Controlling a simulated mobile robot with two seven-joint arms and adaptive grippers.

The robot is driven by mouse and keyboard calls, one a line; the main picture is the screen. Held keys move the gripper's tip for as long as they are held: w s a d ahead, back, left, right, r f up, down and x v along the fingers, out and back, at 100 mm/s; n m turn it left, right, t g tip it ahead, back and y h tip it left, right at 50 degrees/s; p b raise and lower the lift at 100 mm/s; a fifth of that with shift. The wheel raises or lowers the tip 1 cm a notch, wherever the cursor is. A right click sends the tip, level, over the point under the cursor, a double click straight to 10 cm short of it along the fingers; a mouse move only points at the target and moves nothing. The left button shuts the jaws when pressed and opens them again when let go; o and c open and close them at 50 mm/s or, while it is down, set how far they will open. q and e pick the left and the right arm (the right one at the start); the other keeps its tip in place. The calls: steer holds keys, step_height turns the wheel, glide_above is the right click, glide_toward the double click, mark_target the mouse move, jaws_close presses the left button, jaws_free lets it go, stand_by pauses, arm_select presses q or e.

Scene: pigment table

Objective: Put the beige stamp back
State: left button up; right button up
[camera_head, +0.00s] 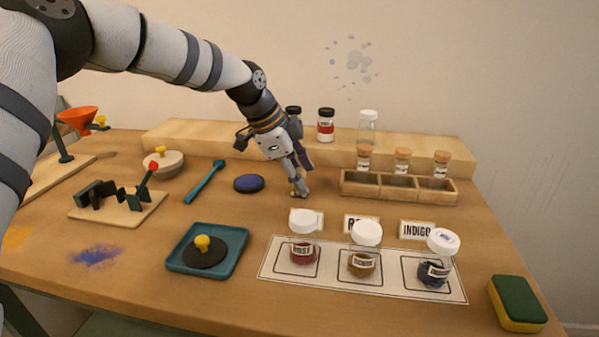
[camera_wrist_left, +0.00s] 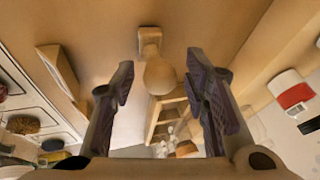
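The beige stamp, a small wooden piece with a rounded knob, shows in the left wrist view (camera_wrist_left: 158,76) between my fingertips. In the head view only a little of it (camera_head: 298,191) shows on the table under my fingers. My left gripper (camera_head: 300,178) points down at it from above. In the left wrist view my left gripper (camera_wrist_left: 160,85) is open, with visible gaps on both sides of the knob. I cannot tell the stamp's exact height between the fingers. My right gripper is in neither view.
A dark blue round pad (camera_head: 249,184) lies left of my gripper. A wooden rack (camera_head: 350,190) with corked vials stands to the right. Three labelled jars stand on a white mat (camera_head: 336,288) in front. A teal tray (camera_head: 178,262) holds a black piece with a yellow knob (camera_head: 203,243).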

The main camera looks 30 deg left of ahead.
arm_select(q)
steer(key=shift+r, duration=0.1)
steer(key=p+v, duration=0.1)
steer(key=v, duration=1.1)
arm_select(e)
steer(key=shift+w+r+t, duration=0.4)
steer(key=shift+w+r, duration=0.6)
